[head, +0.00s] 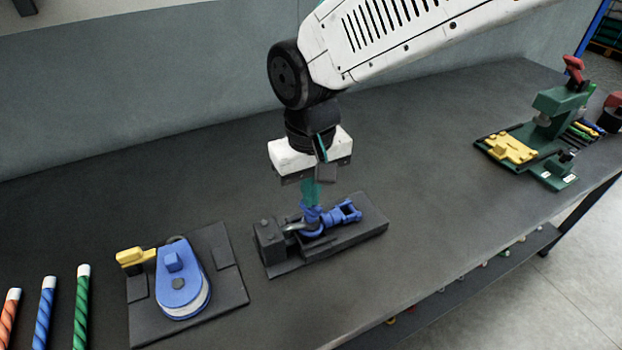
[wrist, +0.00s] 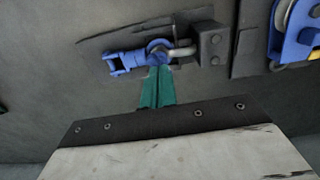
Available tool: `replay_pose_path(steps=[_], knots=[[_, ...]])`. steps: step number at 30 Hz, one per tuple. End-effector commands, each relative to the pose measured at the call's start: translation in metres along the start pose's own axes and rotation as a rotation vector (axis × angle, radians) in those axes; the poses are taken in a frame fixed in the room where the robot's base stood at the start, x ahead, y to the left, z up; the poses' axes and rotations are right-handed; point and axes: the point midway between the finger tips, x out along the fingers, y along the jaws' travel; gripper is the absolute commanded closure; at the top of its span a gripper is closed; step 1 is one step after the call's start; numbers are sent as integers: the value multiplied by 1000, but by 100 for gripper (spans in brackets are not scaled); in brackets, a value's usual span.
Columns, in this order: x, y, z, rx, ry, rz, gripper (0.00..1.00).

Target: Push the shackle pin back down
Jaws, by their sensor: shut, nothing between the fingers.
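A blue shackle (head: 316,218) lies on a dark base plate (head: 372,226), joined to a grey metal loop at a dark block (head: 268,240). A blue forked fitting (head: 345,211) extends to its right. My gripper (head: 311,200) points down with its teal fingers shut and empty, the tips right over the shackle. In the wrist view the teal fingers (wrist: 158,84) reach to the blue shackle (wrist: 158,50) and cover part of it. The pin is not clearly distinguishable, and I cannot tell whether the fingertips touch it.
A blue pulley block (head: 181,285) with a yellow piece (head: 131,256) sits on a plate at left. Several striped rope pieces (head: 82,300) stand at far left. A green press (head: 556,108) stands at the right back. The bench between is clear.

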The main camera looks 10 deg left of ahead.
Motion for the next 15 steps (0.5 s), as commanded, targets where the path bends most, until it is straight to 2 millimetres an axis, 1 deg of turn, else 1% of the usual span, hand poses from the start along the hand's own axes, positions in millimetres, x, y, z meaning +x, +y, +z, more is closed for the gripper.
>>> replay_pose_path(steps=[1,2,10,13,15], knots=[[6,0,0,0,-2,0,100],[8,0,0,0,-1,0,100],[8,0,0,0,1,0,100],[5,0,0,0,1,0,100],[-1,1,0,1,3,-1,100]])
